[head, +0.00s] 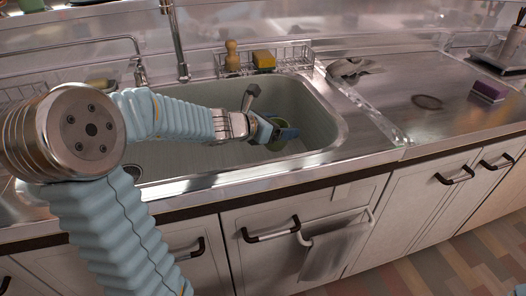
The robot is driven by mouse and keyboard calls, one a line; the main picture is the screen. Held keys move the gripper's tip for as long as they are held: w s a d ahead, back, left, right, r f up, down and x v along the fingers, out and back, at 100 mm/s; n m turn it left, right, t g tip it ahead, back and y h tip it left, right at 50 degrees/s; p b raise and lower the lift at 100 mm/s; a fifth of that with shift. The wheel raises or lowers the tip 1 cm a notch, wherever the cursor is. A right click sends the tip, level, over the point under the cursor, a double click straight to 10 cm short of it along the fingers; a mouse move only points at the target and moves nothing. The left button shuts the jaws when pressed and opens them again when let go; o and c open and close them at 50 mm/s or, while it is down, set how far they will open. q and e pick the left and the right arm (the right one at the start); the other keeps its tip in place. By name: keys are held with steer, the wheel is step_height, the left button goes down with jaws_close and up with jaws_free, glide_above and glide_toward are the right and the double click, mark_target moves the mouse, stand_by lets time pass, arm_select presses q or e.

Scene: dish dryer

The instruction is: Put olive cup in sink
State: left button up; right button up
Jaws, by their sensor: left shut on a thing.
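The olive cup (276,144) is inside the sink basin, toward its right part, and is partly hidden behind my left gripper. My left gripper (284,133) reaches in from the left over the basin and is shut on the cup. I cannot tell whether the cup touches the basin floor. The sink (325,112) is a wide metal basin set in the counter. My right gripper does not show.
A wire rack at the sink's back edge holds a yellow sponge (264,60) and a wooden brush (232,56). A faucet (180,45) rises behind the basin. A grey cloth (352,68) and a purple sponge (489,91) lie on the right counter. A towel (335,250) hangs in front.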

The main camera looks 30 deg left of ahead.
mark_target(279, 143)
arm_select(q)
step_height(279, 143, down, 6)
steer(key=shift+r+b, duration=0.1)
steer(key=shift+b, duration=0.7)
steer(key=o, duration=1)
steer(key=shift+o, duration=0.2)
steer(key=shift+s+r, duration=0.1)
steer(key=p+v, duration=0.4)
steer(key=v, duration=0.7)
steer(key=shift+s, duration=0.4)
